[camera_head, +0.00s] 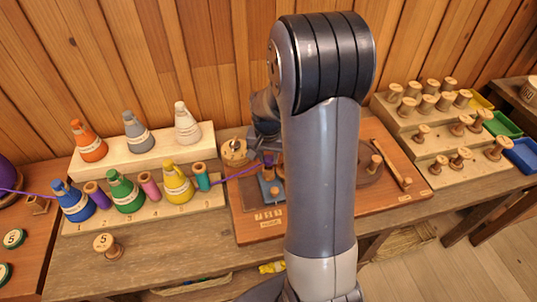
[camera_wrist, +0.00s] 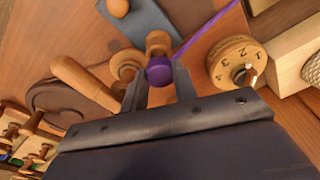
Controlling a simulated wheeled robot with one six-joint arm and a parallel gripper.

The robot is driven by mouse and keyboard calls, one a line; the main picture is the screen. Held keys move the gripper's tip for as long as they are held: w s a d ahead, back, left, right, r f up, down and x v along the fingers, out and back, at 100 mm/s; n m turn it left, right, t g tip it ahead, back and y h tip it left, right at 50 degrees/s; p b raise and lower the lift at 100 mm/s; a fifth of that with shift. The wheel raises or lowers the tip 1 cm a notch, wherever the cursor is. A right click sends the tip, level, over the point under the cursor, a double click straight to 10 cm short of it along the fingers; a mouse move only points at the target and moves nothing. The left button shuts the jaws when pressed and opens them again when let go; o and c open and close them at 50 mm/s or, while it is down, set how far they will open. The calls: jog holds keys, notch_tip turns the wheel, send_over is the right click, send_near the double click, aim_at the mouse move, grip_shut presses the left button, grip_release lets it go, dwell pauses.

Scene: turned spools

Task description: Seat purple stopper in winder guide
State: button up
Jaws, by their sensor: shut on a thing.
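My gripper (camera_wrist: 160,82) is shut on the purple stopper (camera_wrist: 158,70), which sits between the fingertips in the wrist view. Just beyond the stopper is a round wooden piece (camera_wrist: 158,41), apparently the winder guide, by a blue-grey plate (camera_wrist: 143,22). The stopper overlaps its near side in the picture; I cannot tell whether they touch or whether it is inside. A purple thread (camera_wrist: 208,29) runs from there to the upper right. In the head view my arm hides most of the gripper; a small purple patch (camera_head: 268,159) shows above the blue-grey plate (camera_head: 267,191).
A numbered wooden dial (camera_wrist: 236,62) stands right of the gripper in the wrist view. A wooden handle (camera_wrist: 85,83) and dark disc (camera_wrist: 55,97) lie left. Coloured thread cones (camera_head: 122,192) stand left of the winder board (camera_head: 258,230); stepped spool racks (camera_head: 440,125) stand right.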

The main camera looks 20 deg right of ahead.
jog(key=shift+f, duration=0.1)
dwell(0.3)
jog(key=shift+f+b, duration=0.9)
jog(key=shift+f, duration=0.1)
jog(key=o, duration=1)
jog(key=shift+o, duration=0.5)
jog(key=o, duration=0.3)
notch_tip(320, 180, up, 9)
jog(key=p, duration=0.6)
jog(key=shift+r+p, duration=0.1)
jog(key=shift+p, duration=0.2)
